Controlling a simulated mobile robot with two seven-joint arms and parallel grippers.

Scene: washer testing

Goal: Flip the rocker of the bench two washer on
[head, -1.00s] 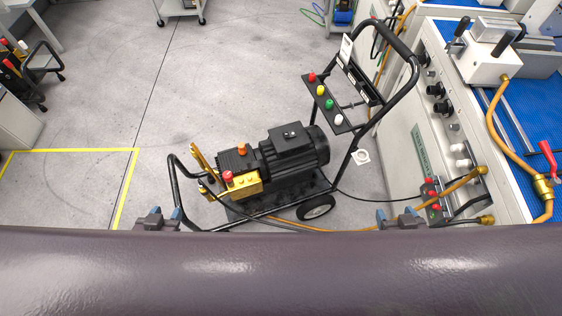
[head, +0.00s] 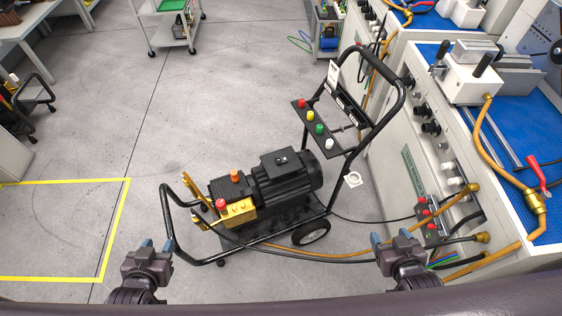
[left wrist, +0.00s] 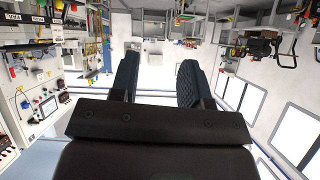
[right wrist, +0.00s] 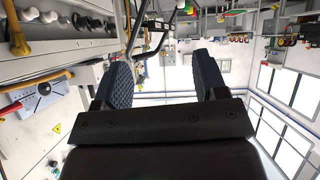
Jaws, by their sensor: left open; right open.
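A pressure washer (head: 285,180) with a black motor, a yellow pump block (head: 237,212) and a black tube frame stands on the floor in the middle of the head view, beside the bench. Its upper panel (head: 318,126) carries a row of red, yellow, green and white knobs; I cannot make out a rocker. My left gripper (head: 156,245) is open and empty, left of and nearer than the washer. My right gripper (head: 391,240) is open and empty, between the washer's wheel and the bench. Both wrist views show spread fingers with nothing between them.
The bench (head: 400,165) with blue mats, hoses and a white device (head: 470,75) fills the right side. A small red-button box (head: 427,220) and hoses are close to my right gripper. Yellow floor tape (head: 118,225) lies left. A white cart (head: 170,25) stands far back.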

